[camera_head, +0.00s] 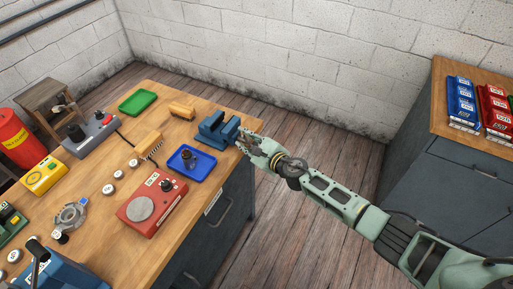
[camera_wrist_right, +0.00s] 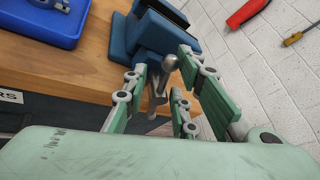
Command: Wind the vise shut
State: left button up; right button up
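The blue vise (camera_head: 212,134) stands at the right corner of the wooden workbench, with a gap showing between its jaws. In the right wrist view the vise (camera_wrist_right: 140,34) is at the top centre, and its metal screw head (camera_wrist_right: 170,62) and handle bar (camera_wrist_right: 153,103) point toward me. My right gripper (camera_head: 245,141) is at the vise's handle end. In the wrist view its green fingers (camera_wrist_right: 164,78) are spread on both sides of the screw head and bar, with visible space beside them. The fingers hide part of the handle. My left gripper is not in view.
A blue tray (camera_head: 205,165) holding a dark part lies close to the vise. A red box with a round plate (camera_head: 136,211), a green tray (camera_head: 137,103) and a tan block (camera_head: 181,110) are on the workbench (camera_head: 186,218). Open floor lies right of the bench.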

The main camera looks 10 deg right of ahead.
jog(key=v, duration=1.1)
jog(key=shift+s, duration=0.25)
